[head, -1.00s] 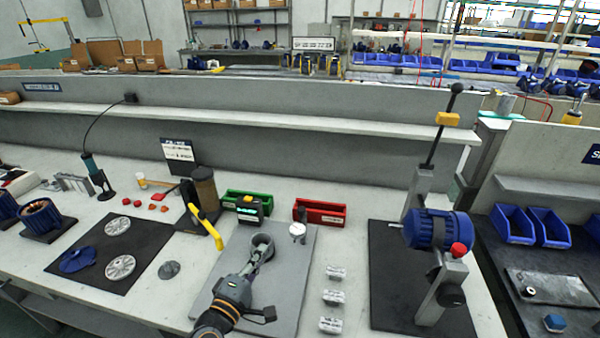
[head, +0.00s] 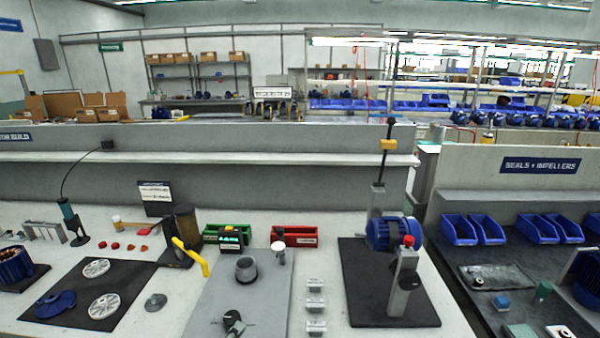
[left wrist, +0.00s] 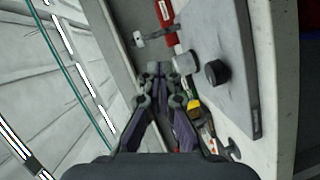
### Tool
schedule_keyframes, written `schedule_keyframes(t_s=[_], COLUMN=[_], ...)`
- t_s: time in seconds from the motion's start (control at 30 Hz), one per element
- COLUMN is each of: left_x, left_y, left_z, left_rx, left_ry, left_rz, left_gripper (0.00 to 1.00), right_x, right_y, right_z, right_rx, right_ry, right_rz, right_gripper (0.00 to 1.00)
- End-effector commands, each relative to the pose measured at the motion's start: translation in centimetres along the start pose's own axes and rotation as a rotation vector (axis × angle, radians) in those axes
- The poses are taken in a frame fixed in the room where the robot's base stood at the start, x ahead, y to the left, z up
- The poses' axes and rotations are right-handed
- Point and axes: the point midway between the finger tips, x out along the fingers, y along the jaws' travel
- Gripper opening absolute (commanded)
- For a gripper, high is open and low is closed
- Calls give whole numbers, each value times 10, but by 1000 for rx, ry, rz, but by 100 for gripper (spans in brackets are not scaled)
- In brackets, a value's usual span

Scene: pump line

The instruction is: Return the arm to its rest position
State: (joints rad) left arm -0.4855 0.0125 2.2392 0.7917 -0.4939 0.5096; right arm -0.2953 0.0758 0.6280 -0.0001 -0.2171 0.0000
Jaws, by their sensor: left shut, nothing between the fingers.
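My left gripper (head: 233,322) shows at the bottom edge of the head view, over the front of the grey plate (head: 215,300). Only its front end shows there; the rest of the arm is out of the picture. In the left wrist view its fingers (left wrist: 157,72) are together and hold nothing. A grey cup-shaped part (head: 246,268) stands on the plate beyond the gripper, apart from it. My right gripper is in neither view.
The green bin (head: 212,233) and red bin (head: 316,238) stand behind the plate. A yellow-handled tool (head: 190,256) leans left of it. Small white parts (head: 315,305) line its right side. A blue pump (head: 383,234) on a stand is farther right.

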Motion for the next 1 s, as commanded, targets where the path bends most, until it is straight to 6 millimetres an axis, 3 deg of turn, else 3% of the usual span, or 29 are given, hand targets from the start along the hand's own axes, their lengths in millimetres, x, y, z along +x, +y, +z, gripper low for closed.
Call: schedule_keyframes(t_s=[0.17,0.37,0.57,0.8,1.0], left_x=[-12,-42,-92,-170,-146], left_y=[-25,-67,-110,-143,-217], left_z=[23,38,32,6,17], left_rx=[241,541,810,1035,1008], left_ry=[-136,-317,-508,-734,-756], left_rz=[-142,-357,-613,-950,-962], left_gripper=[0,0,0,0,0], right_x=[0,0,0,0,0], right_y=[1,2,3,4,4], right_z=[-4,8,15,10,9], right_rx=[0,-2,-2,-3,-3], right_ry=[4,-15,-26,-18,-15], right_rz=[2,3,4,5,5], right_gripper=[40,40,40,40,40])
